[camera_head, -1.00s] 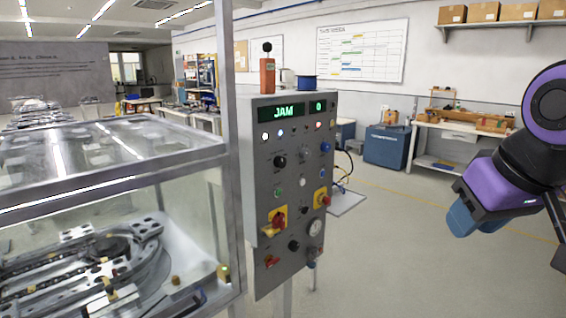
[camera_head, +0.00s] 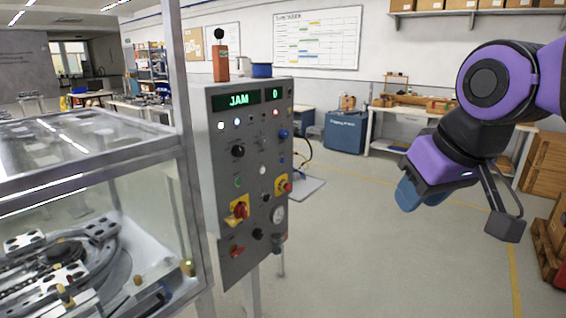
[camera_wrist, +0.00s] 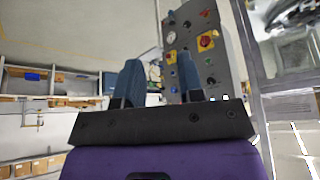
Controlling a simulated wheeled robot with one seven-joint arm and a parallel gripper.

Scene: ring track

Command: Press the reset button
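A grey control panel (camera_head: 222,150) stands upright right of the glass-covered machine in the head view. Its green display (camera_head: 238,100) reads JAM, with a second small display beside it. Its face holds a blue button (camera_head: 283,134), a green button (camera_head: 239,182), a white button (camera_head: 262,170), black knobs and red switches on yellow plates. Labels are too small to read, so I cannot tell which is reset. My gripper (camera_head: 408,193) is right of the panel, clearly apart from it. In the wrist view my gripper (camera_wrist: 160,62) has its blue fingers apart and empty, with the panel behind them.
The glass-covered ring track (camera_head: 75,160) with its metal post fills the left side. A workbench (camera_head: 400,122) and blue cabinet (camera_head: 345,132) stand at the back. Floor between panel and arm is clear.

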